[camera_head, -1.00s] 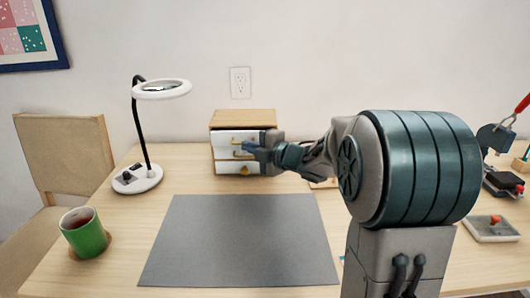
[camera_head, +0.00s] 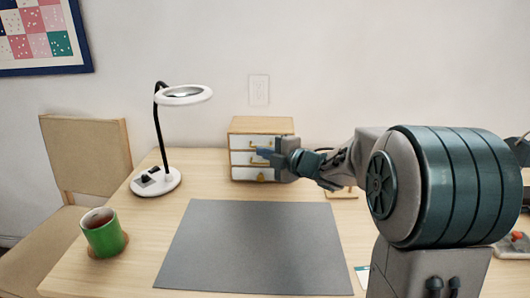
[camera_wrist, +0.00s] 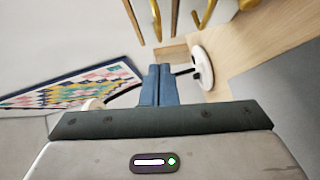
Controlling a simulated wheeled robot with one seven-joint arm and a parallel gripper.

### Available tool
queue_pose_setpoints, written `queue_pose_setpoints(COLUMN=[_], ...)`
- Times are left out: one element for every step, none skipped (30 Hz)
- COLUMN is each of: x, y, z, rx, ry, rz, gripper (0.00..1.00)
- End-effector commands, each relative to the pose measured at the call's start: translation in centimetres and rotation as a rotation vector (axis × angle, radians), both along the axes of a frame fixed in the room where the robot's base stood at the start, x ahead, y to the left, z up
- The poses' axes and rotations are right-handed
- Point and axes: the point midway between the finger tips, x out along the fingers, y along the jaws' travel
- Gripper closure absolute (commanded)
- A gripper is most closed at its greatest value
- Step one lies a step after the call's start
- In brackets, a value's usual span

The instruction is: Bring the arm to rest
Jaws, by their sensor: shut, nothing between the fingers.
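My gripper (camera_head: 264,154) is in front of the small drawer cabinet (camera_head: 260,124), at about the height of its middle drawer in the head view. Its two blue fingers are together and empty; they also show in the wrist view (camera_wrist: 157,72). The cabinet has a wooden top, white drawer fronts and brass handles, and its drawers look closed. My gripper and wrist cover part of its right side. In the wrist view, brass handles (camera_wrist: 207,14) show at the top edge, beyond the fingertips. I cannot tell whether the fingers touch the cabinet.
A grey mat (camera_head: 255,250) lies bare on the wooden table (camera_head: 75,272). A white magnifier lamp (camera_head: 157,181) stands left of the cabinet. A green mug (camera_head: 103,238) sits on a coaster at the left. A chair (camera_head: 88,158) is beyond the left edge. A red-topped item (camera_head: 517,237) is at far right.

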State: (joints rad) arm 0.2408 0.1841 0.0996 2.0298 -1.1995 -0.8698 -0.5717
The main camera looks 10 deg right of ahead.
Motion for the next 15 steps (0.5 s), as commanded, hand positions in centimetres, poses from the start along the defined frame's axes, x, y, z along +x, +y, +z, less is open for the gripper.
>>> queue_pose_setpoints(x=[-1.0,-1.6,-2.4,-2.9,-3.4,-4.2,-4.6,-5.1,-5.7,-6.1,-6.4,-6.8,-7.0,-7.3,-7.5], y=[-0.9,-1.4,-2.0,-2.4,-2.7,-3.1,-3.4,-3.7,-4.0,-4.3,-4.5,-4.9,-5.0,-5.2,-5.4], z=[0.5,0.6,0.8,0.8,1.0,1.1,1.2,1.3,1.3,1.4,1.5,1.5,1.5,1.6,1.6], rx=[0.0,0.0,0.0,0.0,0.001,0.0,0.0,0.0,-0.001,0.0,0.0,0.0,0.0,0.0,0.0], ry=[-0.001,0.0,-0.001,0.0,-0.001,-0.001,-0.001,-0.001,-0.001,-0.001,-0.002,-0.001,-0.001,-0.001,-0.001], rz=[-0.006,-0.007,-0.006,-0.006,-0.004,-0.001,0.0,0.002,0.004,0.005,0.006,0.005,0.006,0.007,0.007], gripper=[1.0,1.0,1.0,1.0,1.0,1.0,1.0,1.0,1.0,1.0,1.0,1.0,1.0,1.0,1.0])
